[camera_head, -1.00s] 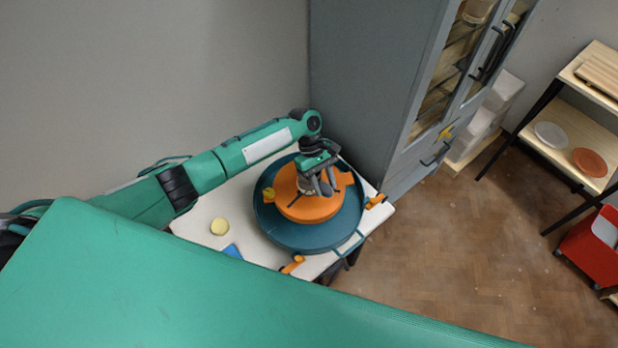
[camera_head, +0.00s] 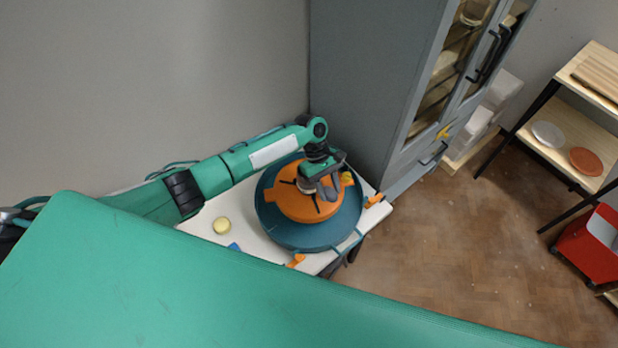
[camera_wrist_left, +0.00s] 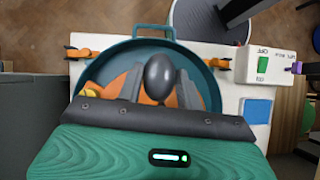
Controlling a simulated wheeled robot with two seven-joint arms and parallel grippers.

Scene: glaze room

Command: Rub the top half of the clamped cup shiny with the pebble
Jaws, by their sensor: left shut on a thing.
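My left gripper (camera_head: 326,187) is over the orange disc (camera_head: 297,206), which lies in a round dark teal pan (camera_head: 291,238) on a white table. In the left wrist view the gripper (camera_wrist_left: 158,92) is shut on a dark grey, smooth oval pebble (camera_wrist_left: 159,72), one finger on each side. A small brownish-grey form (camera_head: 306,186) at the disc's middle may be the clamped cup. It is mostly covered by my gripper, and I cannot tell whether the pebble touches it. The cup is hidden in the wrist view. My right gripper is not in view.
Orange clips (camera_head: 374,200) sit at the pan's edge. A grey cabinet (camera_head: 370,90) stands close behind. A green switch (camera_wrist_left: 262,65) shows at the table's side.

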